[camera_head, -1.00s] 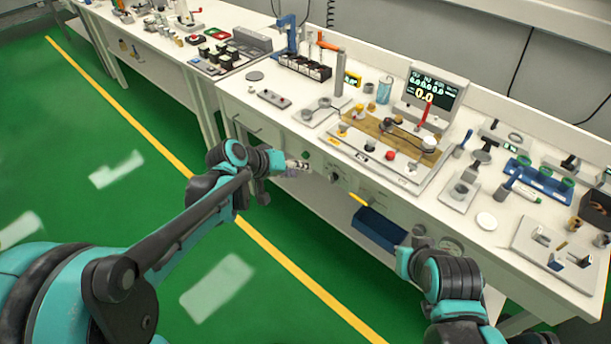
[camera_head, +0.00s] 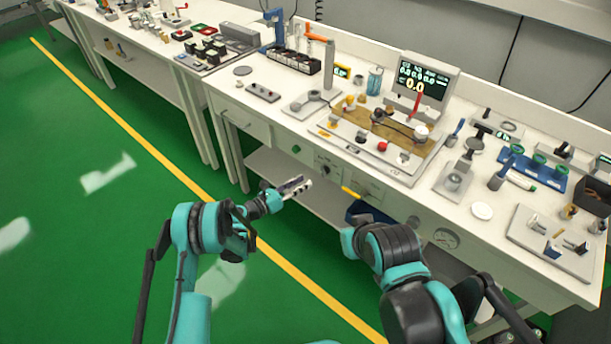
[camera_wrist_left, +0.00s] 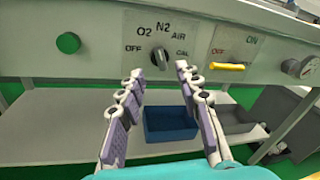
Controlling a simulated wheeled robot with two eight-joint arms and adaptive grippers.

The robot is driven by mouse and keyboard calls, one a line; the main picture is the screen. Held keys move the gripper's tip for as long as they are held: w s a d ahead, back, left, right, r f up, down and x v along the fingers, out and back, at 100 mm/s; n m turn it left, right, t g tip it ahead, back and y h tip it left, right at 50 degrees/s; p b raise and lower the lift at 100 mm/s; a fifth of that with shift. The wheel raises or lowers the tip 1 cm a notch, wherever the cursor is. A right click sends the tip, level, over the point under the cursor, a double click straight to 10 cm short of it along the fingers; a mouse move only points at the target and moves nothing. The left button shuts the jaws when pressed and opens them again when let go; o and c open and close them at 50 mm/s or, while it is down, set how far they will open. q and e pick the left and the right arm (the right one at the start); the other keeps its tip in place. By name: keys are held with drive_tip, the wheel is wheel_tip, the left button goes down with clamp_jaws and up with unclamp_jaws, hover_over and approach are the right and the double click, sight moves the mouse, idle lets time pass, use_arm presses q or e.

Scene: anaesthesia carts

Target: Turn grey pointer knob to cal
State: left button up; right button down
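The grey pointer knob (camera_wrist_left: 159,58) sits on the white front panel in the left wrist view, ringed by the labels OFF, O2, N2, AIR and CAL. CAL is at its lower right. Its pointer looks roughly upright, but the exact setting is hard to read. The knob also shows, small, on the bench front in the head view (camera_head: 325,170). My left gripper (camera_wrist_left: 159,75) is open and empty, its fingertips either side of the knob in the picture and apparently short of it. In the head view the left gripper (camera_head: 296,187) is in front of the panel. My right gripper is not visible.
A yellow lever (camera_wrist_left: 228,66) with OFF and ON labels is right of the knob. A green button (camera_wrist_left: 68,43) is to the left and a gauge (camera_wrist_left: 298,67) to the far right. A blue bin (camera_wrist_left: 170,123) stands on the shelf below. The benchtop above is crowded.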

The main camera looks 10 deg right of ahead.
sight(324, 171)
use_arm(q)
drive_tip(key=b+x, duration=0.2)
drive_tip(key=x, duration=0.5)
drive_tip(key=shift+d+n, duration=0.3)
drive_tip(key=shift+d, duration=0.05)
drive_tip(key=shift+f, duration=0.15)
clamp_jaws()
